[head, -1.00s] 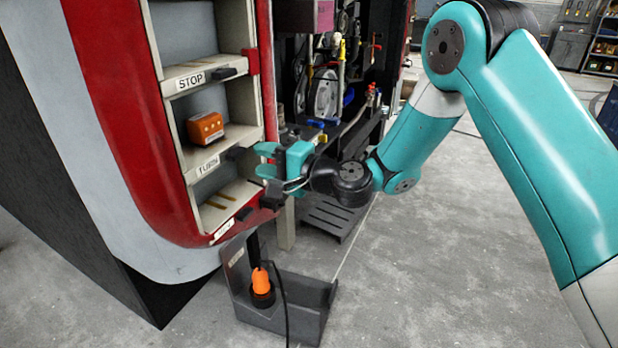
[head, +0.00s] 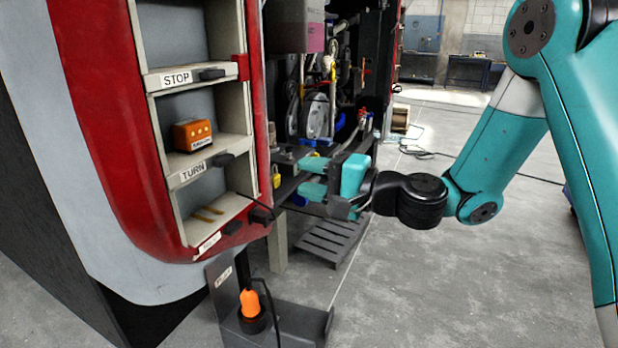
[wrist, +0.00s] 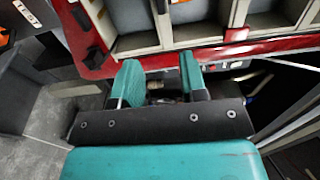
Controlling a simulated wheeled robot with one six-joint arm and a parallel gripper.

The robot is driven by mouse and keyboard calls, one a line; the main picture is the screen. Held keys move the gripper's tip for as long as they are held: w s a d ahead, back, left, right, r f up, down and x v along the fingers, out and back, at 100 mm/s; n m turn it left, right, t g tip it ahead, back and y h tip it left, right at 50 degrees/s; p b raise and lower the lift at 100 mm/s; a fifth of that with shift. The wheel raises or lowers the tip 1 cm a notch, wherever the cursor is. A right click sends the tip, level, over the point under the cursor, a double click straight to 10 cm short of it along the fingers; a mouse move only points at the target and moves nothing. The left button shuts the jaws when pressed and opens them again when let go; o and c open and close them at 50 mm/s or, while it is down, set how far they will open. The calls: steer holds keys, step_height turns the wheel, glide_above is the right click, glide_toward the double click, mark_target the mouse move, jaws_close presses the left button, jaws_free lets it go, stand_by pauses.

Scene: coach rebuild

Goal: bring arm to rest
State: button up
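My gripper (head: 314,178) is teal with a dark wrist joint. In the head view it hangs in the air to the right of the red-framed coach panel, with its fingers pointing left. In the wrist view the two teal fingers (wrist: 160,82) stand apart with nothing held between them. The red frame and pale shelf edges lie beyond the fingertips there. My arm reaches in from the right, bent at the elbow.
The panel (head: 110,150) has shelves labelled STOP and TURN. An orange box (head: 193,135) sits on the TURN shelf. Below stands a dark holder (head: 300,318) with an orange-handled tool (head: 250,304). A dark pallet (head: 330,240) lies behind. Open concrete floor is at right.

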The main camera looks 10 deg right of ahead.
steer(key=s+a+n+g+h, duration=0.2)
steer(key=s+a+n+g, duration=0.1)
steer(key=s+n+g, duration=0.3)
steer(key=s+a+n+g+h, duration=0.1)
steer(key=s+a+n+g, duration=0.15)
steer(key=s+n, duration=0.45)
steer(key=s+d+f+n+g+h, duration=0.25)
steer(key=s+d+h, duration=0.55)
steer(key=s, duration=0.5)
step_height(320, 180, up, 13)
steer(key=y+p, duration=0.1)
steer(key=p, duration=1.1)
steer(key=shift+w+d+m+p, duration=0.25)
steer(key=shift+d+m+p, duration=0.05)
steer(key=shift+m, duration=0.05)
